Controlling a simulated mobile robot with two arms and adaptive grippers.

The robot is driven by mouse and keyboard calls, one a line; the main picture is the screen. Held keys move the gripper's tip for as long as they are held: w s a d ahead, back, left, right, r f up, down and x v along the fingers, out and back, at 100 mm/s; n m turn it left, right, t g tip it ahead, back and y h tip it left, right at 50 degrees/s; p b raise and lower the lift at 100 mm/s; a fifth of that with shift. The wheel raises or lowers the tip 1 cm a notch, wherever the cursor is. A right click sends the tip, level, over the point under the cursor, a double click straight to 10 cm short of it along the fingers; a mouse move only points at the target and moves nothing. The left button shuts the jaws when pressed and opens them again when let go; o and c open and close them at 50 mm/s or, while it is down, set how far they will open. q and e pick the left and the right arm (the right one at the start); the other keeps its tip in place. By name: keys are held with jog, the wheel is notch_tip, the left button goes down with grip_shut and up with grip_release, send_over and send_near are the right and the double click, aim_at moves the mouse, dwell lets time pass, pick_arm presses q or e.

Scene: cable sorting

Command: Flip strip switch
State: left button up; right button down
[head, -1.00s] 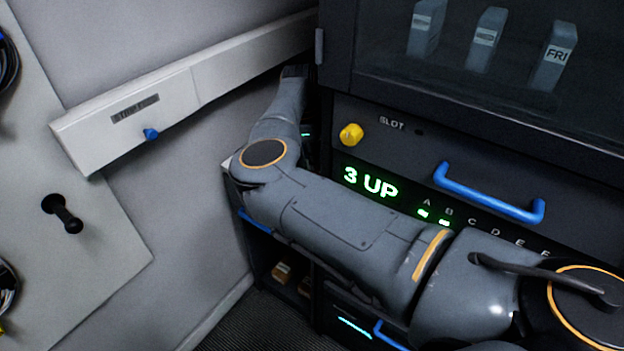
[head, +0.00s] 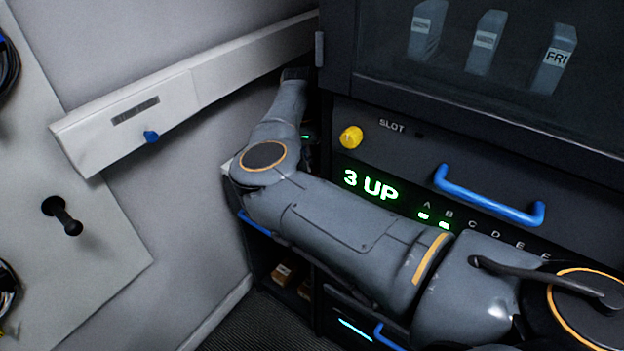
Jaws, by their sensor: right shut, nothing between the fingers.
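A long white strip (head: 196,88) runs slantwise along the grey wall, with a small dark label near its left end. A blue switch lever (head: 151,137) sticks out below the label. My right arm comes in from the right, bends at the left and reaches up and away. The dark end at my right gripper (head: 294,74) is small and close to the strip's far right part, well to the right of the blue lever. Its fingers are hard to make out; it is shut and holds nothing visible. My left gripper is not in view.
A dark cabinet fills the right side, with a yellow knob (head: 350,137), a blue handle (head: 489,194) and a green "3 UP" display (head: 370,185). A pale board (head: 95,230) with a black peg (head: 65,215) stands at the left. The wall before the lever is clear.

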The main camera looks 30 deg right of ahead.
jog(key=shift+f, duration=0.95)
dwell(0.7)
notch_tip(320, 180, up, 7)
jog(key=p, duration=0.7)
dwell(0.7)
